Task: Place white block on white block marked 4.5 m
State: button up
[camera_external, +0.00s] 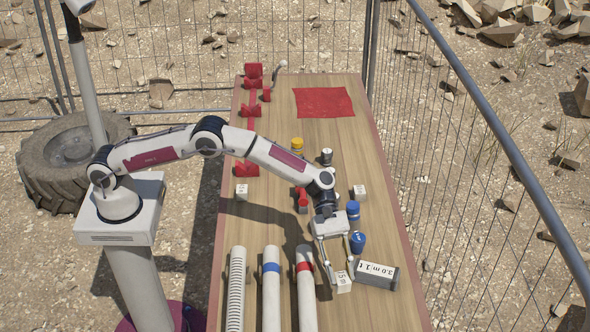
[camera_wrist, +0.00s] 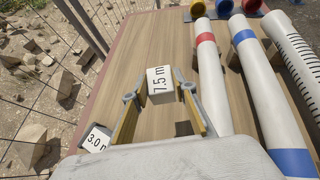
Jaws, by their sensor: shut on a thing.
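My gripper (camera_external: 334,272) is low over the near right part of the table, shut on a white block (camera_external: 343,283). In the wrist view, this block (camera_wrist: 160,82) reads "7.5 m" and sits between the two yellow-sided fingers of my gripper (camera_wrist: 160,93). A dark patch on the wood near it looks like its shadow, so it seems a little above the table. Two other white blocks stand farther back, one on the left (camera_external: 242,191) and one on the right (camera_external: 360,191). Their markings are too small to read, so I cannot tell which is marked 4.5 m.
Long white tubes (camera_external: 271,290) lie to the left. A red mat (camera_external: 324,102) lies at the far end.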

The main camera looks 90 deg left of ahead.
jog(key=w+a+r+n+t, duration=0.25)
jog(key=w+a, duration=0.25)
jog(key=a, duration=0.6)
jog(key=s+a+r+n+t+y, duration=0.1)
jog(key=s+a+r, duration=0.1)
jog(key=a, duration=1.3)
jog(key=s+a+r+n+t+y, duration=0.1)
jog(key=s+a+n+t, duration=0.1)
jog(key=a, duration=1.3)
jog(key=s+a, duration=1.5)
jog(key=s, duration=0.2)
jog(key=s+d+f+m+g+h, duration=0.1)
jog(key=s+d+m+g, duration=0.2)
jog(key=s, duration=1.1)
jog(key=d, duration=0.3)
jog(key=shift+s, duration=0.2)
